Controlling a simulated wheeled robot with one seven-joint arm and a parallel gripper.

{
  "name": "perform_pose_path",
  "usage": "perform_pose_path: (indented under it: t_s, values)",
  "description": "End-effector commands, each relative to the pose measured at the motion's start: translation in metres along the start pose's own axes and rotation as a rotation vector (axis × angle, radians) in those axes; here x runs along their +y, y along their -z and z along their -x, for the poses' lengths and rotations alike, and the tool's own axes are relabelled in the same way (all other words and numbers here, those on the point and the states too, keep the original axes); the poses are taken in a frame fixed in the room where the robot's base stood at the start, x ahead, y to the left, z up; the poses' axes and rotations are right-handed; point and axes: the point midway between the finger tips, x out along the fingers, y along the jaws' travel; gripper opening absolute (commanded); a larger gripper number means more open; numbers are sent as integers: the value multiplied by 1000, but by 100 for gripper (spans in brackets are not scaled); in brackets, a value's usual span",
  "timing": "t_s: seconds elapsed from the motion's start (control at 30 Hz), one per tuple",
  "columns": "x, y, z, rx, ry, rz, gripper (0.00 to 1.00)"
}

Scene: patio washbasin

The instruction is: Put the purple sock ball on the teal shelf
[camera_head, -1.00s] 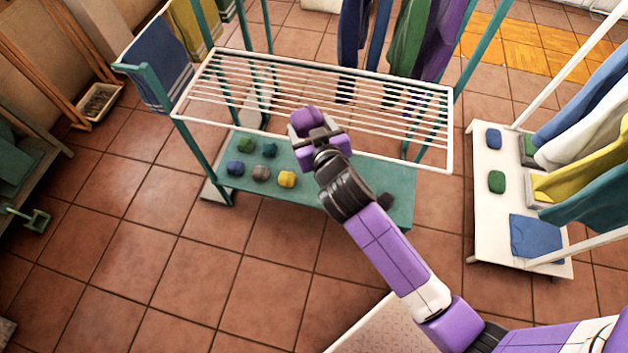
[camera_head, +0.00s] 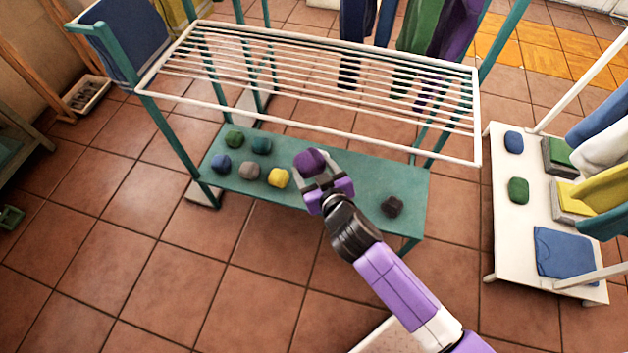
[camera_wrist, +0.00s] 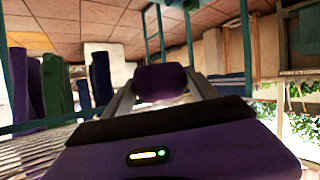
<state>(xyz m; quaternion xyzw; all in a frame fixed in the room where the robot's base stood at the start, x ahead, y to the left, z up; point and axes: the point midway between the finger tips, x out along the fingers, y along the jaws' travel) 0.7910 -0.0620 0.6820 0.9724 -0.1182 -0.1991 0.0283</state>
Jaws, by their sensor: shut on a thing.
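The purple sock ball (camera_head: 309,161) is held between the fingers of my gripper (camera_head: 318,178), which is shut on it. It also shows between the two fingers in the wrist view (camera_wrist: 160,83). The teal shelf (camera_head: 350,178) is the low board of the drying rack. In the head view the ball and gripper appear over the middle of this shelf, in front of the rack's white wire top; the exact height above the board is hard to tell. My gripper hides part of the shelf.
Several sock balls lie on the shelf's left part, including a yellow one (camera_head: 278,178). A dark one (camera_head: 391,206) lies near its right end. The white wire top (camera_head: 310,80) hangs above the shelf. A white rack (camera_head: 508,240) with clothes stands at the right.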

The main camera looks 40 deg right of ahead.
Motion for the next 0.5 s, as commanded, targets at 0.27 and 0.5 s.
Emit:
perform_pose_path:
  t_s: [0.27,0.5]
  values:
    - [24,-55,-44,-13,-135,-56,27]
    - [54,-92,-73,-29,-282,-117,27]
